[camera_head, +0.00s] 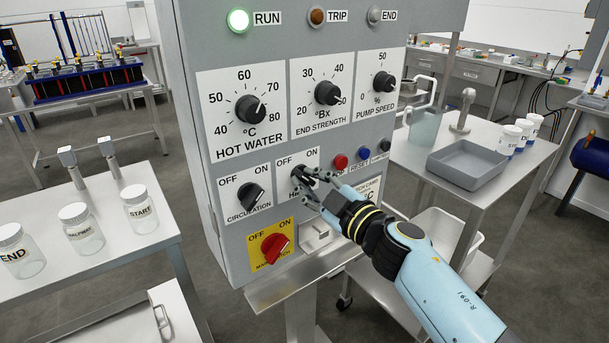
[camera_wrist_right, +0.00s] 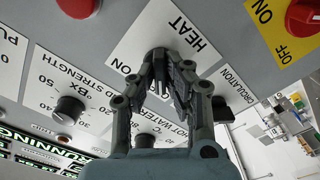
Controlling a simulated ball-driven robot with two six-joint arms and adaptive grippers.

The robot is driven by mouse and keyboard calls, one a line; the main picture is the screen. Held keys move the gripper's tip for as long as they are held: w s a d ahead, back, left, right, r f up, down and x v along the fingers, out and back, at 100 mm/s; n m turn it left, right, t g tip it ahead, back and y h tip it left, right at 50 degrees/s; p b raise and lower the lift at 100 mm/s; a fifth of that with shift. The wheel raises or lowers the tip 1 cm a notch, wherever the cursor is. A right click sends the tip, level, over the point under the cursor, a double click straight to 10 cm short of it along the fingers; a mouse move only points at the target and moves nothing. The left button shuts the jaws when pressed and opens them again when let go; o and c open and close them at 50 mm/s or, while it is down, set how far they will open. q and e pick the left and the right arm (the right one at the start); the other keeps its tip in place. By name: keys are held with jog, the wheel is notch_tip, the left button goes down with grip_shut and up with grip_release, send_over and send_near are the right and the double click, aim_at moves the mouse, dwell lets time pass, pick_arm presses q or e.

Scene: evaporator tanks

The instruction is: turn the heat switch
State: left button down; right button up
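The heat switch (camera_head: 298,174) is a black knob on a white OFF/ON plate low on the grey control panel. My right gripper (camera_head: 311,186) is at it, with its fingers around the knob. In the right wrist view, the fingertips (camera_wrist_right: 165,62) come close together at the knob below the word HEAT, and appear shut on it. They cover most of the knob, so its pointing direction is hard to read. My left gripper is not in view.
The circulation switch (camera_head: 250,195) is left of the heat switch, and the red main switch (camera_head: 274,248) is below. Red and blue buttons (camera_head: 341,162) sit close to the right. The RUN lamp (camera_head: 238,20) glows green. Side tables hold jars (camera_head: 139,208) and a grey tray (camera_head: 466,163).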

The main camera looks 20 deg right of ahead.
jog(key=shift+r+m+p, duration=0.1)
jog(key=shift+m+p, duration=0.7)
grip_shut()
jog(key=shift+m+p, duration=0.6)
jog(key=shift+m, duration=0.7)
